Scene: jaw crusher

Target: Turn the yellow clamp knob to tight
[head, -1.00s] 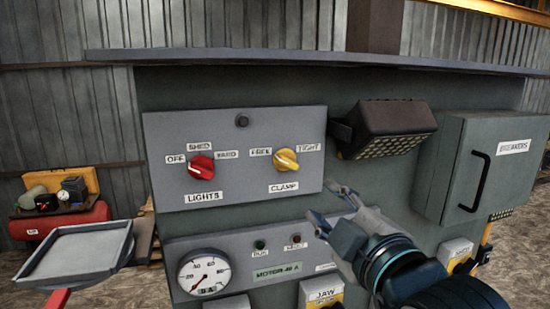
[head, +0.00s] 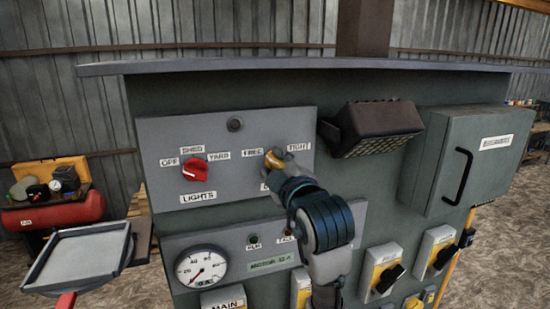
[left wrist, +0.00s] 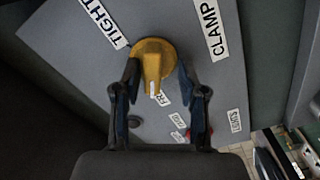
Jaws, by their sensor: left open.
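The yellow clamp knob (head: 273,157) is on the grey upper panel, between the FREE and TIGHT labels, partly hidden by my gripper in the head view. In the left wrist view the knob (left wrist: 154,60) shows clearly, and its white mark points toward the FREE label. My left gripper (head: 277,168) is at the knob. In the left wrist view the gripper (left wrist: 158,70) is open, with one finger on each side of the knob. The left finger overlaps the knob's edge in the picture; I cannot tell whether it touches. My right gripper is not in view.
The red lights knob (head: 195,170) is left of the clamp knob on the same panel (head: 160,135). A dark lamp (head: 372,125) juts out at the right, beside a breaker box (head: 470,160). A gauge (head: 201,268) and switches are below.

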